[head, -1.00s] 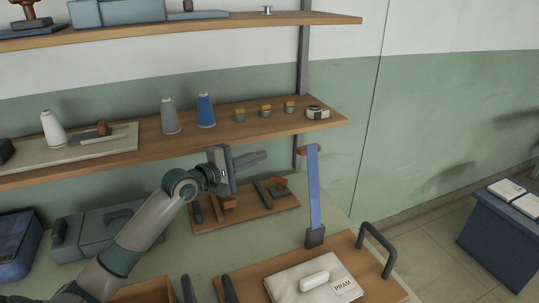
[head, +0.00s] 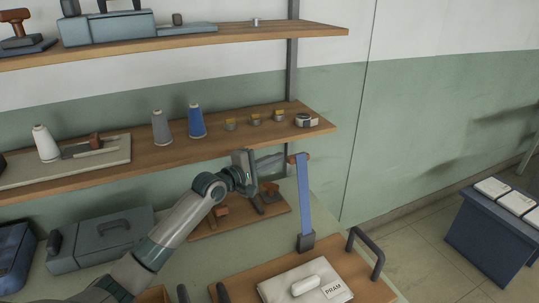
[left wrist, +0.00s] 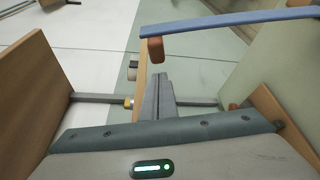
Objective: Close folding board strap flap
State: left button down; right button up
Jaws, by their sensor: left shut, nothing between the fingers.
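A long blue strap flap (head: 305,200) stands upright from a dark grey block (head: 306,243) at the back edge of the wooden board (head: 240,278). Its top end has a reddish-brown tab (head: 299,158). My left gripper (head: 272,161) is shut and empty, its fingers pointing right, just left of the tab. In the left wrist view the strap (left wrist: 230,28) crosses the top, and the tab (left wrist: 155,49) hangs just beyond the shut fingertips (left wrist: 160,77). I cannot tell if they touch.
A pale cloth bundle (head: 275,290) with a "PRAM" label (head: 335,288) lies on the board, beside a dark handle (head: 370,253). A wooden shelf (head: 230,142) with spools runs close behind my left gripper. A grey case (head: 100,243) stands at left.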

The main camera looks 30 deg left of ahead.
pick_arm(q)
jog(key=shift+s+d+r, duration=0.15)
jog(key=shift+s+d, duration=0.25)
jog(key=shift+d, duration=0.15)
